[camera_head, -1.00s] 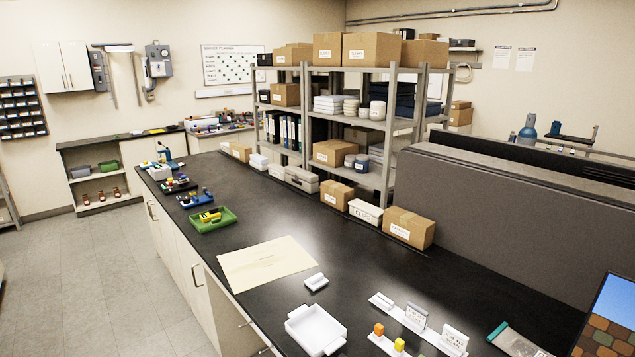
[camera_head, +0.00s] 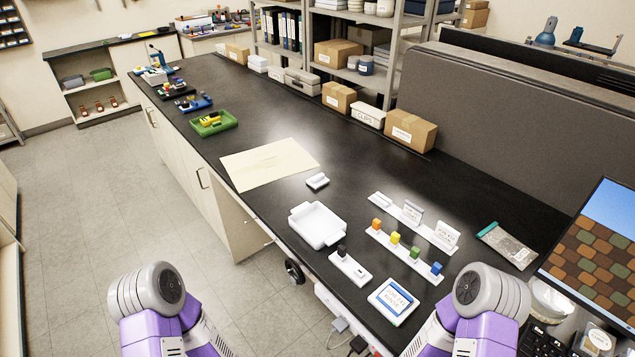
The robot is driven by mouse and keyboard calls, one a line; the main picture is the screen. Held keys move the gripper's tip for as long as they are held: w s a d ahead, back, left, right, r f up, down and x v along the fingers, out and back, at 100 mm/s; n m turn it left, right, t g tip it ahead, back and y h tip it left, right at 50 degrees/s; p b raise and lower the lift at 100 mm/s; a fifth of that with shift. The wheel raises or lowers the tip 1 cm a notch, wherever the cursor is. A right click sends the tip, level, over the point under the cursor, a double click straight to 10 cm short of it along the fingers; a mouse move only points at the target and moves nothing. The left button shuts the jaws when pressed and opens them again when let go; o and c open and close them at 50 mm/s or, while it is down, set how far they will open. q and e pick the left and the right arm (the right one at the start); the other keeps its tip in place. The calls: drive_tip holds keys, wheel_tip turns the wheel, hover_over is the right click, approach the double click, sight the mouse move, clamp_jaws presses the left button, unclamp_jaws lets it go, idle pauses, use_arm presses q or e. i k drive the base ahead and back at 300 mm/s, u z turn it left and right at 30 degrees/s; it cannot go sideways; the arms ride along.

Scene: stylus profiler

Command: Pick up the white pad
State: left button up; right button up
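A small white pad-like piece (camera_head: 317,181) with a raised top lies on the black bench, just off the near right corner of the cream sheet (camera_head: 268,165). It is the likeliest white pad, though its details are too small to make out. A white tray (camera_head: 318,226) with raised walls stands nearer to me and looks empty. My two purple and grey arms show at the bottom left and bottom right. Neither gripper is in view, and nothing touches the white piece.
White strips hold coloured cubes (camera_head: 395,238) and label cards (camera_head: 412,211) right of the tray. A green tray (camera_head: 213,123) stands farther left. Boxes (camera_head: 410,130) and a grey partition (camera_head: 510,110) line the back. A monitor (camera_head: 600,250) stands at right.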

sight(319, 181)
drive_tip(key=u, duration=0.85)
drive_tip(key=k, duration=1.1)
drive_tip(key=u, duration=1.2)
drive_tip(key=i, duration=2.5)
drive_tip(key=z, duration=1.9)
drive_tip(key=i, duration=0.85)
drive_tip(key=z, duration=0.75)
